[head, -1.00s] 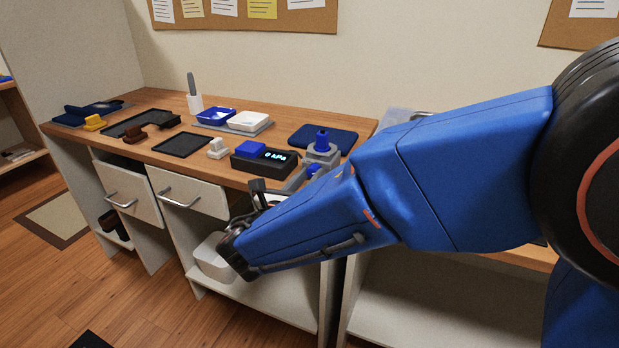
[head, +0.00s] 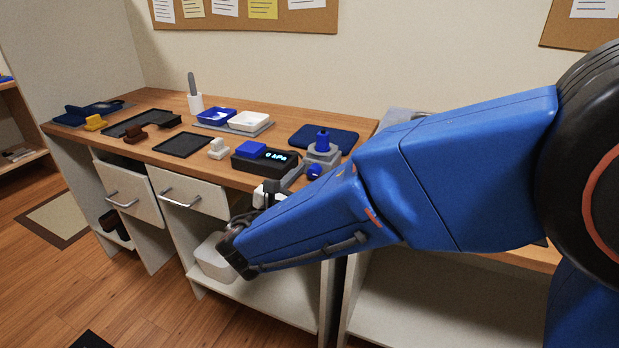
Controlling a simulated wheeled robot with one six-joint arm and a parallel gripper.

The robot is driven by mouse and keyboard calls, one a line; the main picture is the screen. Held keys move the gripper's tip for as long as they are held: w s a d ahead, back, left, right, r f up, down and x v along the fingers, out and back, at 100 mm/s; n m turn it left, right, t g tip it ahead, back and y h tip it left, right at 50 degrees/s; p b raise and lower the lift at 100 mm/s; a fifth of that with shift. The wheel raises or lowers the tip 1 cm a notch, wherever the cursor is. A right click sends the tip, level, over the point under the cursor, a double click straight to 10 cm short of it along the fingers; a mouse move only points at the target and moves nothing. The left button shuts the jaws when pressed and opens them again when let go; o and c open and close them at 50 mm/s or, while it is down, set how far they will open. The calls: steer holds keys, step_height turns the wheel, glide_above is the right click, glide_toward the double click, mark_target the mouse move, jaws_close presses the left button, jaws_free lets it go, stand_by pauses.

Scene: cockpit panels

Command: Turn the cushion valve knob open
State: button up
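A small blue knob (head: 314,172) shows low on the front of a grey valve block (head: 323,155) at the right end of the counter. A second blue piece (head: 322,138) stands upright on top of the block. My arm partly covers the block's lower part. My gripper (head: 279,189) is at the counter's front edge, just left of the blue knob and below the display box. Its fingers are small and partly hidden by my forearm; contact with the knob and finger opening cannot be made out. A dark box (head: 265,160) with a blue top part reads about 0 kPa.
A dark blue pad (head: 345,139) lies behind the valve block. A white piece (head: 217,149), a black tray (head: 182,145) and a grey tray with blue and white dishes (head: 248,122) are to the left. A white bin (head: 215,262) sits on the shelf below.

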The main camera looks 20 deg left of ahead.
steer(key=shift+s, duration=0.15)
steer(key=s+a, duration=0.2)
steer(key=s, duration=1.5)
steer(key=shift+s+r, duration=0.1)
